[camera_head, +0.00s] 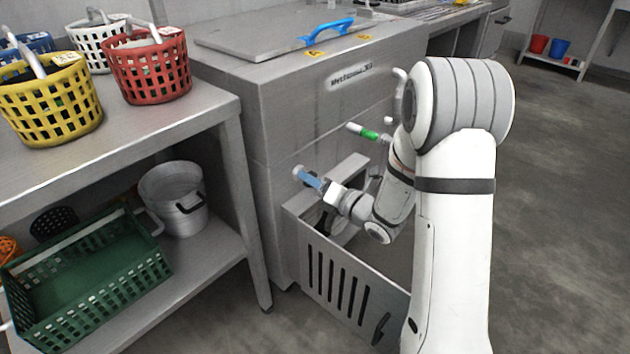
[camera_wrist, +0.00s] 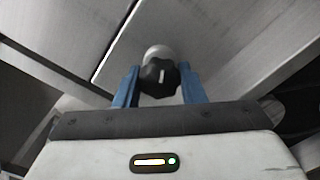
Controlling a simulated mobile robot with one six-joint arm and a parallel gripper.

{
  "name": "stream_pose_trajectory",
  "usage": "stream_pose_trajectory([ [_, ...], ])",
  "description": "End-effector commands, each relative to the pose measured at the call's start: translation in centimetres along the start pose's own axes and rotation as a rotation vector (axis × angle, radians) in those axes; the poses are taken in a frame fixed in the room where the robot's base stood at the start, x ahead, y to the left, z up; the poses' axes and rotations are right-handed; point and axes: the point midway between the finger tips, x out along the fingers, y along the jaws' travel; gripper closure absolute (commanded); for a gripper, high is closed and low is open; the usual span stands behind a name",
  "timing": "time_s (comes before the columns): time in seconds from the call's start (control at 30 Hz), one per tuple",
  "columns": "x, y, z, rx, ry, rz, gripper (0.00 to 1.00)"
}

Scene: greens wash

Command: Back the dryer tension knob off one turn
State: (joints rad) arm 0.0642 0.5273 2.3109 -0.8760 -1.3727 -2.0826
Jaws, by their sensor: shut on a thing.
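The tension knob (camera_wrist: 159,78) shows in the wrist view as a black lobed knob with a white mark, on a pale round boss on the grey metal face. My gripper (camera_wrist: 160,88) has its two blue fingers on either side of the knob and is shut on it. In the head view my gripper (camera_head: 308,178) reaches to the front of the grey dryer cabinet (camera_head: 265,120), above the opened lower panel. The knob itself is hard to make out there, mostly hidden by the fingers. The white mark points nearly straight up, slightly to the right, in the wrist view.
A slotted metal panel (camera_head: 345,283) stands out below my arm. A green-banded pipe or handle (camera_head: 369,132) sticks out right of the gripper. A shelf table (camera_head: 215,108) at left bears red (camera_head: 147,70) and yellow baskets (camera_head: 50,103).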

Motion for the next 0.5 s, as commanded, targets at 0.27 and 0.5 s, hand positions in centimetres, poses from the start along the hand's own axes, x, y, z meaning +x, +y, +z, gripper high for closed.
stream_pose_trajectory([
  [0.27,0.12,0.11,0.10,-0.035,-0.001,0.004,0.86],
  [0.5,0.13,0.12,0.09,-0.035,-0.001,0.004,0.86],
])
